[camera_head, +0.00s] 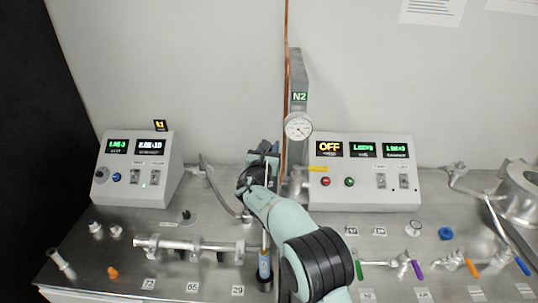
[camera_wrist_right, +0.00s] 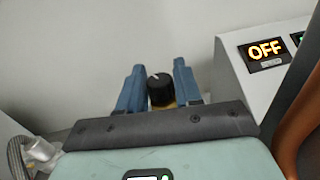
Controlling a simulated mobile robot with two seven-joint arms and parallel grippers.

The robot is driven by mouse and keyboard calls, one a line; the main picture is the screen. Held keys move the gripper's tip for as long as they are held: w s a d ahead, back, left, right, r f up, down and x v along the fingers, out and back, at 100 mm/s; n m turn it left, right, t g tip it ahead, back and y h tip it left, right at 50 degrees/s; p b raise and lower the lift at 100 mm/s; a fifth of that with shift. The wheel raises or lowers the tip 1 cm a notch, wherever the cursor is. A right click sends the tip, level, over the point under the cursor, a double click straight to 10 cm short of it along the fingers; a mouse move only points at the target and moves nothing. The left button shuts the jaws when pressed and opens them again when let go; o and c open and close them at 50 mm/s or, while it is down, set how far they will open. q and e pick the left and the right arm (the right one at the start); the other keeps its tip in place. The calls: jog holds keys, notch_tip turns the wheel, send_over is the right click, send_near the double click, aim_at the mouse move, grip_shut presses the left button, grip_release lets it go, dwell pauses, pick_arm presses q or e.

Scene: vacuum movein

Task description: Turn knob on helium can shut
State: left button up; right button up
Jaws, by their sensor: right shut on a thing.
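My right arm reaches up from the bottom of the head view to my right gripper (camera_head: 264,153), near the back wall, left of the right control box. In the right wrist view, my right gripper (camera_wrist_right: 159,88) has its two blue fingers on either side of a round black knob (camera_wrist_right: 160,87) with a pale mark on top. It is shut on this knob. A bit of yellowish surface shows just below the knob. The can's body is hidden behind my gripper, and I cannot make it out in the head view. My left gripper is out of view.
A control box (camera_head: 366,178) with an OFF display stands close on the right. Another control box (camera_head: 138,170) stands at left. A copper pipe (camera_head: 287,80) and an N2 post with a gauge (camera_head: 298,126) rise nearby. A metal manifold (camera_head: 190,245) lies front left.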

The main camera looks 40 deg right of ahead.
jog(key=o, duration=0.9)
jog(key=shift+b+v, duration=1.25)
jog(key=shift+v, duration=5.5)
jog(key=shift+w, duration=0.1)
